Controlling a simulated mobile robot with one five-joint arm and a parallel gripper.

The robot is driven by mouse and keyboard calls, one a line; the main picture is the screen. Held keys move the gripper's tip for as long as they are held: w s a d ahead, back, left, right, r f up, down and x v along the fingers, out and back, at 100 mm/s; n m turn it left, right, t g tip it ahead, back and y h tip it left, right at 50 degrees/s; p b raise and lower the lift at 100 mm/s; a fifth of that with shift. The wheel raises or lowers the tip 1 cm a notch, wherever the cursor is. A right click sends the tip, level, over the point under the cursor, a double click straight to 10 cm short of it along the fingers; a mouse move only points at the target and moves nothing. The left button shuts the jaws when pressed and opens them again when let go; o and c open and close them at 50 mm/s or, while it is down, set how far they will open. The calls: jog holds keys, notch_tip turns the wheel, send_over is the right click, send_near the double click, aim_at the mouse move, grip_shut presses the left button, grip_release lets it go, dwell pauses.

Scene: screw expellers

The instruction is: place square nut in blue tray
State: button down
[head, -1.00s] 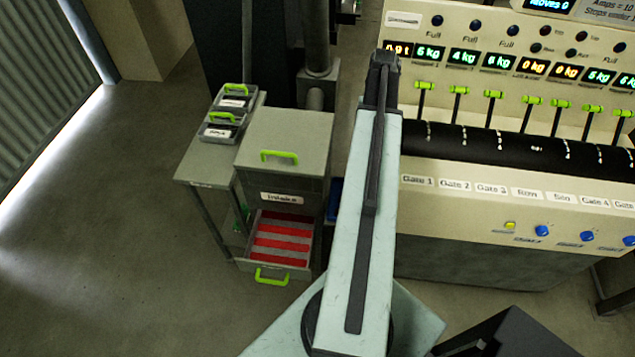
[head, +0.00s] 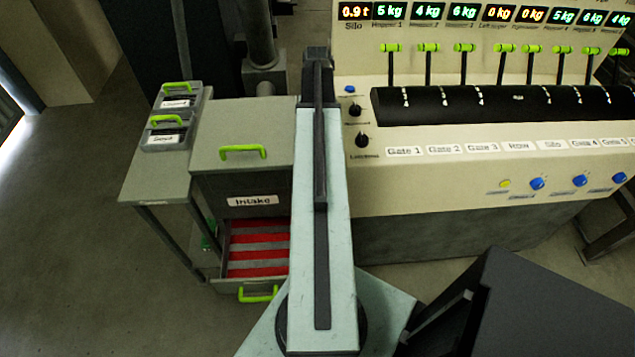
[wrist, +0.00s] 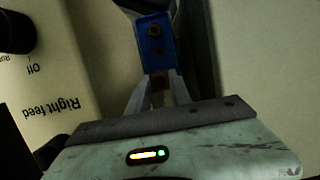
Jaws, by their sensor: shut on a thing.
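In the wrist view my gripper (wrist: 160,80) is shut on a small brown piece, the square nut (wrist: 158,84), largely hidden between the fingers. Straight beyond the fingertips is the narrow blue tray (wrist: 143,38), with small rusty brown pieces showing in it. The nut appears in line with the tray's near end; I cannot tell whether they touch. In the head view my arm covers the gripper, the nut and the tray.
A cream control panel (head: 450,185) with levers stands right of my arm. Left are a grey cabinet (head: 240,135) with an open red-striped drawer (head: 258,250), and a side table (head: 150,185) with dark bins (head: 168,135). The wrist view shows a "Right feed" panel (wrist: 60,70).

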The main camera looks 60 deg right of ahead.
notch_tip(320, 180, down, 20)
jog(key=b, duration=1.7)
jog(key=shift+r+b, duration=0.25)
jog(key=shift+b, duration=0.15)
jog(key=shift+r, duration=0.25)
jog(key=shift+f, duration=0.15)
jog(key=c, duration=1.2)
grip_release()
jog(key=shift+o, duration=0.2)
jog(key=p+v, duration=1.2)
